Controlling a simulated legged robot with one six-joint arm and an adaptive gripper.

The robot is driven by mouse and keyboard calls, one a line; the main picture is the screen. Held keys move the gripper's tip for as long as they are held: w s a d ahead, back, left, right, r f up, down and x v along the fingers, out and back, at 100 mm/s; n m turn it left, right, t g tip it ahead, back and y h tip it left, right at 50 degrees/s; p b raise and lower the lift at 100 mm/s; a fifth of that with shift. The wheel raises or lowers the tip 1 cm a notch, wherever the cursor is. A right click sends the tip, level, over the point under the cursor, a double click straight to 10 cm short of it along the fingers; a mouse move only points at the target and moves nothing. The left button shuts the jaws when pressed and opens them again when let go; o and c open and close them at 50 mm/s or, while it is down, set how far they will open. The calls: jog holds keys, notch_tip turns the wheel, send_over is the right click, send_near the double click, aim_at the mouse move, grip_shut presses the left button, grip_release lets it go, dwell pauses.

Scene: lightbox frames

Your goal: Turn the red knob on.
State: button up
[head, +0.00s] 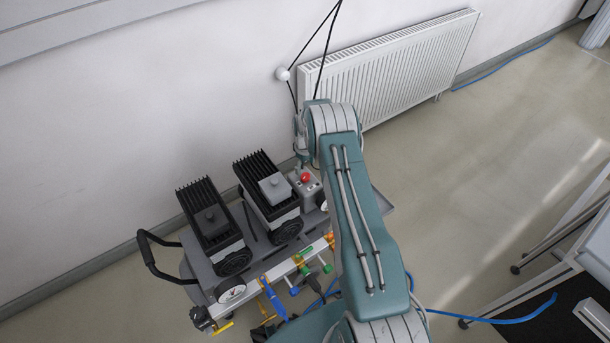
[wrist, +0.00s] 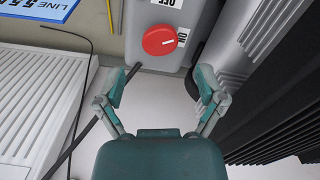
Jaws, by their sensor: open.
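The red knob (head: 305,177) sits on top of a small grey control box (head: 308,188) at the right end of the cart, beside the black finned unit. In the wrist view the red knob (wrist: 160,40) is round with a pale line, on the grey box, between an "OFF" label above and an "ON" label at its right. My gripper (wrist: 162,88) is open and empty, its two fingers spread below the knob in the picture and apart from it. In the head view my gripper (head: 302,155) is partly hidden by my arm, close to the box.
Two black finned units (head: 208,215) (head: 268,188) stand on the grey cart (head: 205,268). Fins (wrist: 275,90) rise close at the right in the wrist view. A white radiator (head: 400,65) is on the wall behind. Hoses and coloured valves line the cart's front. Open floor lies at right.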

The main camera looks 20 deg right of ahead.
aim_at(305, 176)
notch_tip(305, 176, down, 5)
jog(key=shift+f, duration=0.15)
jog(key=c, duration=1.1)
